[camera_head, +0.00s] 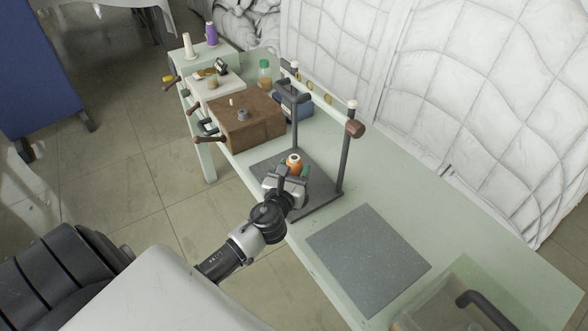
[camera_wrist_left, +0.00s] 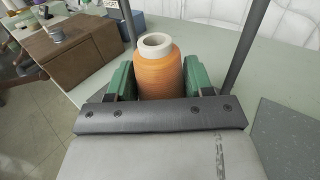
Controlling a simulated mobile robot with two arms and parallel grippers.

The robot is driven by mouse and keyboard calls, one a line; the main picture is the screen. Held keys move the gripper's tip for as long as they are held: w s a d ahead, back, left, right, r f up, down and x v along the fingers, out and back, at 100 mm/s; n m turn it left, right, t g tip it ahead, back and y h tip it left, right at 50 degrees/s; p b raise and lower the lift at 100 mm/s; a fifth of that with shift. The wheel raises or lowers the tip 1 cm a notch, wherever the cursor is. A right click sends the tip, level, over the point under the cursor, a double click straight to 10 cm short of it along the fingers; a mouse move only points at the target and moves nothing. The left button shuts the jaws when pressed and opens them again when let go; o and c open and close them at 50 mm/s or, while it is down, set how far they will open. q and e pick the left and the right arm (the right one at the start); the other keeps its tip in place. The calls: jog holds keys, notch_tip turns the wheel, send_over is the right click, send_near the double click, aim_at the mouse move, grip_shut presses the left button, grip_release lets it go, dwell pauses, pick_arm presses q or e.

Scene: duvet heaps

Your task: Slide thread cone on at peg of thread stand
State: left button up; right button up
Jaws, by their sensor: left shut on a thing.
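An orange thread cone (camera_head: 294,159) with a pale core stands upright between the fingers of my left gripper (camera_head: 287,178). In the left wrist view the cone (camera_wrist_left: 160,75) sits between two green finger pads, which are shut on it. The thread stand has a dark base plate (camera_head: 322,212) and two dark posts, one of them (camera_head: 343,160) right of the gripper. The cone is over the base, between the posts. The posts (camera_wrist_left: 243,45) also show in the wrist view. I cannot tell where the cone's underside is relative to a peg; my gripper hides that area. My right gripper is not in view.
A brown box (camera_head: 245,122) stands behind the stand to the left, with a white tray and purple and white cones (camera_head: 211,34) farther back. A grey mat (camera_head: 368,258) lies in front, near a clear bin (camera_head: 450,305). White quilted duvets rise behind the table.

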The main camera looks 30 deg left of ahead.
pick_arm(q)
jog(key=shift+f+b, duration=2)
jog(key=shift+f, duration=0.45)
jog(key=o, duration=1.1)
jog(key=shift+c, duration=0.2)
jog(key=b+v, duration=0.1)
jog(key=v, duration=1)
